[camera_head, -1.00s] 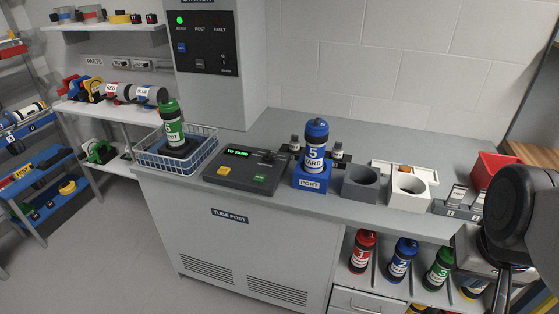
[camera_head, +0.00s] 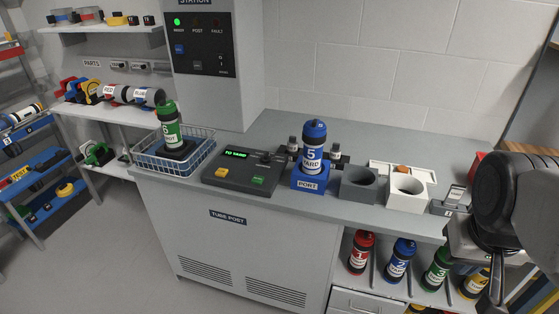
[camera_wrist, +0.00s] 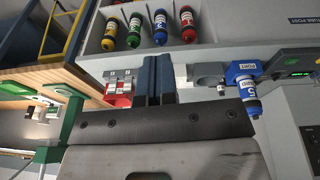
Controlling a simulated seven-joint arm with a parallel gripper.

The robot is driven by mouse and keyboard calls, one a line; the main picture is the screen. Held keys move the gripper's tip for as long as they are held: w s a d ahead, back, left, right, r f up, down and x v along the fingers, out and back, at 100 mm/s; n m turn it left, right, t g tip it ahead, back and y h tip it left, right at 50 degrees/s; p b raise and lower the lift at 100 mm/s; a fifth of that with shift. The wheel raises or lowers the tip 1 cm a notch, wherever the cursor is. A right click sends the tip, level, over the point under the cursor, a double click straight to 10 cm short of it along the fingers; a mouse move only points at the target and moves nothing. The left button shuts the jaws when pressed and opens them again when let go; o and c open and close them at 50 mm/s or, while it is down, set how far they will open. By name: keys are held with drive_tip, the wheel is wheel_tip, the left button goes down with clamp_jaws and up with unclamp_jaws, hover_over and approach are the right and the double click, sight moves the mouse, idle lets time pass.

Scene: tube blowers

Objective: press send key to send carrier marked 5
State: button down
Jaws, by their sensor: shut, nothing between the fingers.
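The carrier marked 5 (camera_head: 314,148) is blue with a white YARD label and stands upright in the blue PORT block (camera_head: 311,178). It also shows in the wrist view (camera_wrist: 249,100). The dark console (camera_head: 240,173) to its left has a lit green display (camera_head: 236,155) that seems to read TO YARD, a green key (camera_head: 258,180) and a yellow key (camera_head: 232,188). The key lettering is too small to read. My gripper (camera_head: 497,291) is at the far right, well away from the console. Its fingers (camera_wrist: 154,72) are shut and empty.
Right of the port stand a grey holder (camera_head: 359,186), a white holder (camera_head: 405,193) and a grey rack (camera_head: 450,207). A green carrier (camera_head: 171,128) stands in the wire basket (camera_head: 177,160) at left. Several carriers sit on the shelf under the counter.

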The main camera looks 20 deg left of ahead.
drive_tip(key=w+a+r+n+h, duration=0.1)
drive_tip(key=w+a+n, duration=0.2)
drive_tip(key=w, duration=0.4)
drive_tip(key=w+a+n+h, duration=0.1)
drive_tip(key=w+a+n, duration=0.15)
drive_tip(key=w, duration=0.45)
drive_tip(key=n+t+h, duration=0.1)
drive_tip(key=n+t, duration=0.5)
drive_tip(key=n, duration=1)
hover_over(258, 180)
wheel_tip(258, 180, down, 13)
drive_tip(key=shift+w+f, duration=0.1)
drive_tip(key=shift+f, duration=4.15)
